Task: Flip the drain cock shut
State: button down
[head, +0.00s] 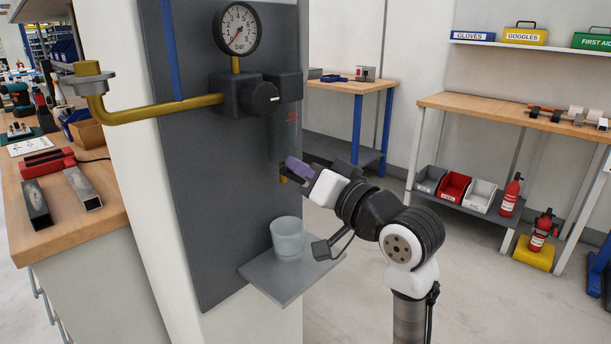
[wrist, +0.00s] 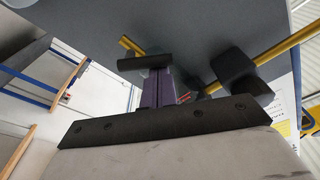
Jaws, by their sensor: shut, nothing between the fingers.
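The drain cock (head: 283,179) shows as a small brass-coloured piece under the clear bowl (head: 284,135) of the regulator on the grey panel. My gripper (head: 291,163) has purple fingers, shut together with nothing between them. Its tips are right beside the cock in the head view; I cannot tell whether they touch it. In the wrist view the shut fingers (wrist: 158,88) point up the picture, and a dark bar (wrist: 145,62) crosses at their ends. The cock's lever is mostly hidden by the fingers, so its position cannot be read.
The regulator body (head: 247,95) with its gauge (head: 237,28) and brass pipe (head: 160,108) is above my gripper. A translucent cup (head: 288,237) stands on the small grey shelf (head: 265,280) below. A workbench (head: 75,222) stands at left; open floor lies to the right.

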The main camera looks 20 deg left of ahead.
jog(key=n+b, duration=0.1)
jog(key=n, duration=0.1)
jog(key=f+n+b, duration=0.1)
jog(key=n, duration=0.1)
jog(key=s+n+b, duration=0.1)
jog(key=n, duration=0.1)
jog(key=shift+s+a+f+g, duration=0.1)
jog(key=shift+a+f+g, duration=0.15)
jog(key=shift+g, duration=0.15)
jog(key=shift+s+b, duration=0.1)
jog(key=shift+b, duration=0.25)
notch_tip(320, 180, up, 4)
jog(key=p, duration=0.4)
jog(key=b+v, duration=0.2)
jog(key=v, duration=0.7)
jog(key=shift+f, duration=0.3)
jog(key=shift+d, duration=0.15)
